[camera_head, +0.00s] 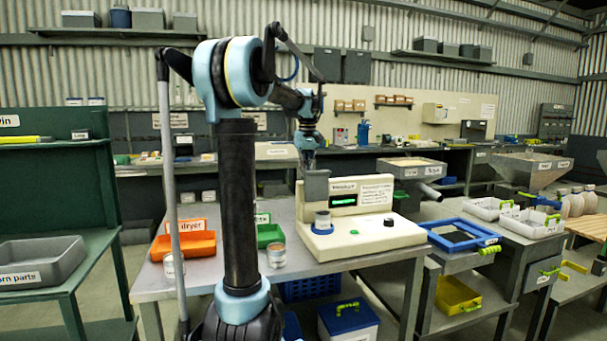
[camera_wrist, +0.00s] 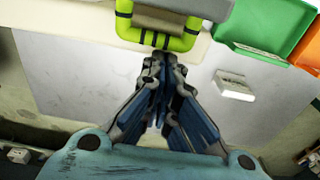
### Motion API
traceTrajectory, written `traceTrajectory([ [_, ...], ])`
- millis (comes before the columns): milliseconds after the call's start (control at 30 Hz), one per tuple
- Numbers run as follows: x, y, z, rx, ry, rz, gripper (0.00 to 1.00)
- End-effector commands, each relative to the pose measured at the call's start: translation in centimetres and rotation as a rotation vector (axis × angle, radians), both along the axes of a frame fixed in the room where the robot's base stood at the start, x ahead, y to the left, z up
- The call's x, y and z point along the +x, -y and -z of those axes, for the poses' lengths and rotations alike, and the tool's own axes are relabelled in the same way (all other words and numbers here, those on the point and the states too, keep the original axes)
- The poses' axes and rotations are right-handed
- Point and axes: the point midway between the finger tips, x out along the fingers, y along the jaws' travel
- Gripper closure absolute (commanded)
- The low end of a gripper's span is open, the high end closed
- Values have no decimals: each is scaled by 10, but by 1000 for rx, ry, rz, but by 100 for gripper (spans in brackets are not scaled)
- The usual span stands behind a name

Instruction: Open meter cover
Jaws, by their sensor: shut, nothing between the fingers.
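The cream meter (camera_head: 365,238) stands on the grey table, with a lit green display and a dark knob. A grey block (camera_head: 316,185), apparently its cover, stands at its left side, above and behind a small blue-and-white cup (camera_head: 322,222). In the wrist view a lime-green U-shaped handle (camera_wrist: 190,34) is fixed to a grey part at the top edge. My gripper (camera_wrist: 161,56) is shut and empty, its fingertips at the handle's crossbar; I cannot tell whether they touch. In the head view my gripper is largely hidden behind the grey block.
An orange tray (camera_head: 183,245) and a green tray (camera_head: 270,236) lie left of the meter. Two jars (camera_head: 276,255) stand at the table's front. A blue-framed sieve (camera_head: 462,236) is to the right. Bare tabletop (camera_wrist: 85,75) shows in the wrist view.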

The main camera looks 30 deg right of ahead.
Motion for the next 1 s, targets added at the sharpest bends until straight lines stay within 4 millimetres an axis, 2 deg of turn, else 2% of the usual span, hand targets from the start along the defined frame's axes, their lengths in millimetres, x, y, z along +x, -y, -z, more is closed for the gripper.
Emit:
traceTrajectory([
  [367, -2, -1, -1, -3, 15, 1, 100],
  [800, -26, -5, -16, -49, 205, 4, 100],
  [1000, -37, -7, -21, -54, 222, 2, 100],
])
